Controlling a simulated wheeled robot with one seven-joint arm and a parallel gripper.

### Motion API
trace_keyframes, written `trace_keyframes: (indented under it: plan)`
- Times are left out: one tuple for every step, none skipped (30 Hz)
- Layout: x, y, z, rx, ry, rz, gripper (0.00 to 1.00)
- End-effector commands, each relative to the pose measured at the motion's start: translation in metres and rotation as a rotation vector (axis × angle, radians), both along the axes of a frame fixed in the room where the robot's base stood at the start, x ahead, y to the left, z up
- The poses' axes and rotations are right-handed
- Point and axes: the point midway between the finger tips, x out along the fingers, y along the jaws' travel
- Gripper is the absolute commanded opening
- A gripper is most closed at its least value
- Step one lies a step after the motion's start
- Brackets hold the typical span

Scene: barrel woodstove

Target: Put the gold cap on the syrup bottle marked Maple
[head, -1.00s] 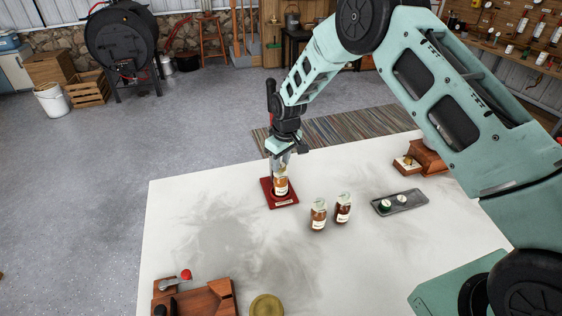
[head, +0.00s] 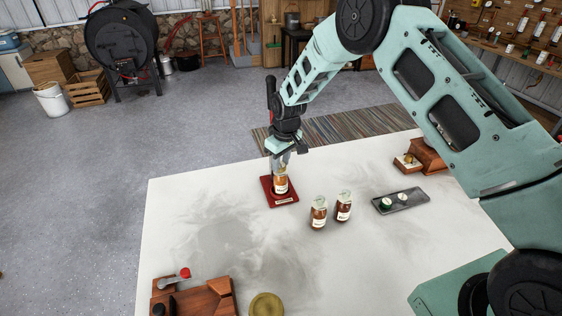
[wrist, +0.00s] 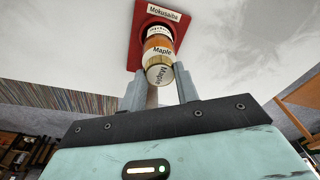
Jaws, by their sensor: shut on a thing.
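The syrup bottle marked Maple (head: 281,185) stands upright on a red stand (head: 290,203) on the white table. It also shows in the wrist view (wrist: 157,44), with its label readable. My gripper (head: 281,165), also in the wrist view (wrist: 159,84), is shut on this cap directly above the bottle. The bottle's neck is hidden behind the cap and fingers, so I cannot tell whether the cap is fully seated.
Two other syrup bottles (head: 319,213) (head: 343,207) stand to the right. A dark tray (head: 411,205) with two caps lies farther right, near a wooden box (head: 430,157). Wooden pieces (head: 205,300) and a yellowish round object (head: 266,305) are at the front. The table's left side is clear.

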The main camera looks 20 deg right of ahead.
Motion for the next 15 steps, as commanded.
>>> trace_keyframes:
  plan:
    - [0.0,0.0,-0.0001,0.0,0.0,0.0,0.0]
    - [0.0,0.0,0.0001,0.0,0.0,0.0,0.0]
    - [0.0,0.0,0.0002,0.0,0.0,0.0,0.0]
    - [0.0001,0.0,0.0002,0.0,0.0,0.0,0.0]
    - [0.0,0.0001,0.0002,0.0,0.0,0.0,0.0]
    - [0.0,0.0001,0.0002,0.0,0.0,0.0,0.0]
    - [0.0,0.0001,0.0002,0.0,0.0,0.0,0.0]
    - [0.0001,0.0,0.0002,0.0,0.0,0.0,0.0]
    - [0.0001,0.0,0.0002,0.0,0.0,0.0,0.0]
    - [0.0001,0.0,0.0002,0.0,0.0,0.0,0.36]
    - [0.0001,0.0,0.0002,0.0,0.0,0.0,0.45]
    - [0.0001,0.0,0.0002,0.0,0.0,0.0,0.56]
    - [0.0001,0.0,0.0002,0.0,0.0,0.0,0.56]
    - [0.0001,0.0,0.0002,0.0,0.0,0.0,0.56]
    - [0.0001,0.0,0.0002,0.0,0.0,0.0,0.56]
